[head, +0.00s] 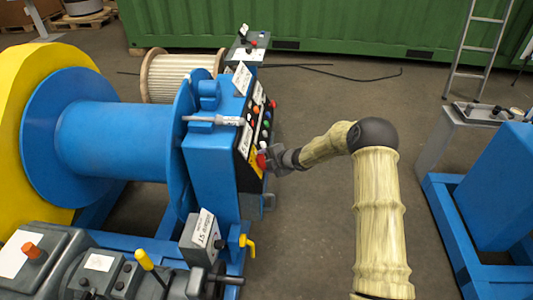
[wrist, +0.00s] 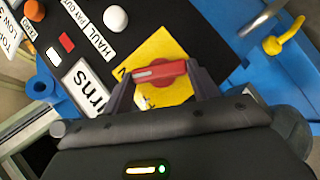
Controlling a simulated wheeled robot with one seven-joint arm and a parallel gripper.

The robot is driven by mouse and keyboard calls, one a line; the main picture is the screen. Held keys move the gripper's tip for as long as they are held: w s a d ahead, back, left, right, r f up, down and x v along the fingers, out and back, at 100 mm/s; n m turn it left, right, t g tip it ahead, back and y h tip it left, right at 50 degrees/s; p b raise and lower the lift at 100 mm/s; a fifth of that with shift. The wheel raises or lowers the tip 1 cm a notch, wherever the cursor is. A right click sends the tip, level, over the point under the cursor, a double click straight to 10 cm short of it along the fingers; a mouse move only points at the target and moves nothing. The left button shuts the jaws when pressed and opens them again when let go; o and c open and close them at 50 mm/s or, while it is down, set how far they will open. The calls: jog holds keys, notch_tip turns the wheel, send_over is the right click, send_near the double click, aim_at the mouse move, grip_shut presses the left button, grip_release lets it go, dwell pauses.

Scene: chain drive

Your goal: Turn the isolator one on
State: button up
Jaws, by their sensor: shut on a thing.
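The isolator is a red rotary handle (wrist: 160,72) on a yellow plate (wrist: 160,45), set in the black panel (wrist: 75,55) of the blue drive cabinet. In the wrist view the red bar lies nearly level, tilted slightly, with a finger at each end. My gripper (wrist: 160,78) is shut on this handle. In the head view my gripper (head: 271,159) reaches the lower end of the panel from the right, and the red handle (head: 261,160) shows at its tip. I cannot read an on or off mark on the plate.
Orange, red and white buttons (wrist: 116,18) with labels sit near the handle. A yellow lever (wrist: 287,48) stands off to the right in the wrist view. The blue drum (head: 115,140) is left of the cabinet (head: 210,170). Open floor (head: 310,220) lies to its right.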

jog(key=shift+w+d+r+m+g+h+p, duration=0.25)
jog(key=shift+r+m+g+h+p, duration=0.45)
jog(key=shift+p, duration=4.05)
jog(key=m+p, duration=0.1)
jog(key=p, duration=0.2)
jog(key=shift+f, duration=0.4)
jog(key=shift+f+p, duration=0.2)
jog(key=shift+p, duration=0.45)
jog(key=o, duration=1)
jog(key=shift+a, duration=0.15)
jog(key=shift+s, duration=0.1)
jog(key=v, duration=0.5)
jog(key=b+v, duration=0.1)
jog(key=v, duration=1.1)
jog(key=shift+d+r+b, duration=0.2)
jog(key=shift+d+b, duration=0.1)
jog(key=shift+b, duration=0.05)
